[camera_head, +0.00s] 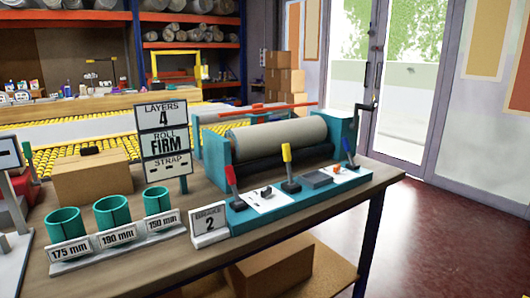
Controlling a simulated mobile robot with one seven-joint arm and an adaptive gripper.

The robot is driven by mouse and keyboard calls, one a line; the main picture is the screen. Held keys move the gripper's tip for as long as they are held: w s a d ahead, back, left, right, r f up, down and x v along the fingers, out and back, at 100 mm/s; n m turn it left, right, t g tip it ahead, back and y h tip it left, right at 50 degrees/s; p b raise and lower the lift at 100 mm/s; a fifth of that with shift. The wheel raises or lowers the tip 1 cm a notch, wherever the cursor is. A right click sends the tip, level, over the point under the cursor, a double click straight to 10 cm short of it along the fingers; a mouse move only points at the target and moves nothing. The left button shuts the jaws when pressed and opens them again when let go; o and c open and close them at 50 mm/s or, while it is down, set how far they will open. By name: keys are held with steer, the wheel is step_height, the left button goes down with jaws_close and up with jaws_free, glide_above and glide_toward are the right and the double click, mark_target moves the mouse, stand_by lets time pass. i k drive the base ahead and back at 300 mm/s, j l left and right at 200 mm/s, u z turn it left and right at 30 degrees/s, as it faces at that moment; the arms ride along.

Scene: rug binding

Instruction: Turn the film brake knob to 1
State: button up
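The teal wrapping machine (275,207) stands on the right part of the bench, with a grey roller (280,138) across it. Its front ledge carries a red lever (232,180), a white plate with a small black knob (265,193), a yellow-handled lever (288,168), a grey block (318,180), a white plate with an orange knob (347,171) and a blue-handled lever (349,155). Which one is the film brake knob cannot be told; the markings on the plates and the knob settings are too small to read. My gripper is not in view.
A sign (164,143) reads layers 4, roll firm. A small card (209,224) shows 2. Teal rings (113,212) stand behind labels 175, 190 and 150 mm. A cardboard box (92,177) sits behind them. Open floor (440,235) lies right of the bench (190,262).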

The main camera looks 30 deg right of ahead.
mark_target(337, 168)
steer(key=z, duration=1.45)
steer(key=i+j+z, duration=0.1)
